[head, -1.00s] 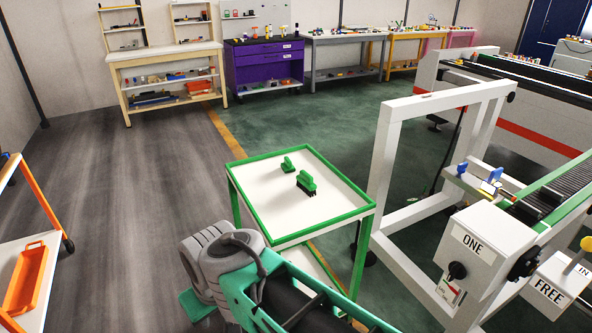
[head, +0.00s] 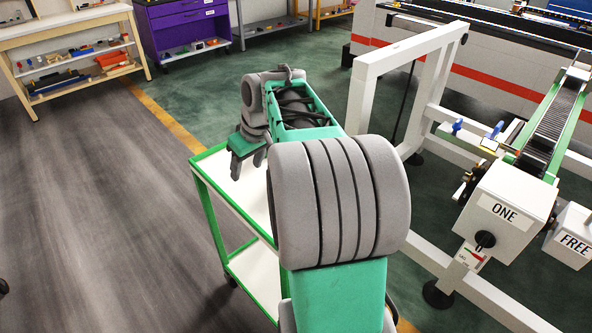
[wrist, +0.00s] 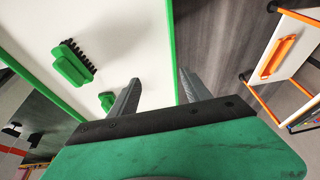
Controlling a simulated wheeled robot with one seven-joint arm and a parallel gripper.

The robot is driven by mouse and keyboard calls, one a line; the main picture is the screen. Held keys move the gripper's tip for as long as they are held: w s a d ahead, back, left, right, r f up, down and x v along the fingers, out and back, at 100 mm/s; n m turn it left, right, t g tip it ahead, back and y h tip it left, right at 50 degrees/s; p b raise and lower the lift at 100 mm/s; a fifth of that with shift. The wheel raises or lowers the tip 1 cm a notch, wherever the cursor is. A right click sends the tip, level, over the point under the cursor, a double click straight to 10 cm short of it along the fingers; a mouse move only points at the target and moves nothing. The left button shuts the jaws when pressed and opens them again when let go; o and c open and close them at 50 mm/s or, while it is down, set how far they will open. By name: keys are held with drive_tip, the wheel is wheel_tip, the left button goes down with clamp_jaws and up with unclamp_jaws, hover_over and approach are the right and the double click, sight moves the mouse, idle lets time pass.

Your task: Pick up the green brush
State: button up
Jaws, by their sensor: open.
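The green brush (wrist: 70,64), with a row of black bristles, lies on the white top of a green-edged cart (wrist: 125,22) in the wrist view. A smaller green object (wrist: 106,101) lies on the same top, close to one of my fingers. My gripper (wrist: 161,84) is open and empty, its fingers apart over the cart's green edge. The brush is off to the left of the fingers. In the head view my gripper (head: 247,167) hangs over the left part of the cart (head: 208,163). My arm hides both green objects there.
A white frame (head: 362,92) and a conveyor (head: 550,125) with a box marked ONE (head: 508,205) stand to the right of the cart. The grey floor on the left is open. An orange tray (wrist: 279,55) on a rack shows in the wrist view.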

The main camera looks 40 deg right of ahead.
drive_tip(key=d+f, duration=0.1)
drive_tip(key=d, duration=0.5)
drive_tip(key=d+f, duration=0.1)
drive_tip(key=d, duration=0.4)
drive_tip(key=d+f, duration=0.1)
drive_tip(key=d, duration=0.5)
drive_tip(key=shift+d+f+b, duration=0.3)
drive_tip(key=shift+f+b, duration=0.05)
drive_tip(key=shift+f, duration=0.05)
drive_tip(key=shift+n+t, duration=0.3)
drive_tip(key=x, duration=0.5)
drive_tip(key=d+x, duration=0.1)
drive_tip(key=x, duration=0.1)
drive_tip(key=shift+f+p, duration=0.35)
drive_tip(key=shift+f, duration=0.1)
drive_tip(key=shift+c, duration=0.5)
clamp_jaws()
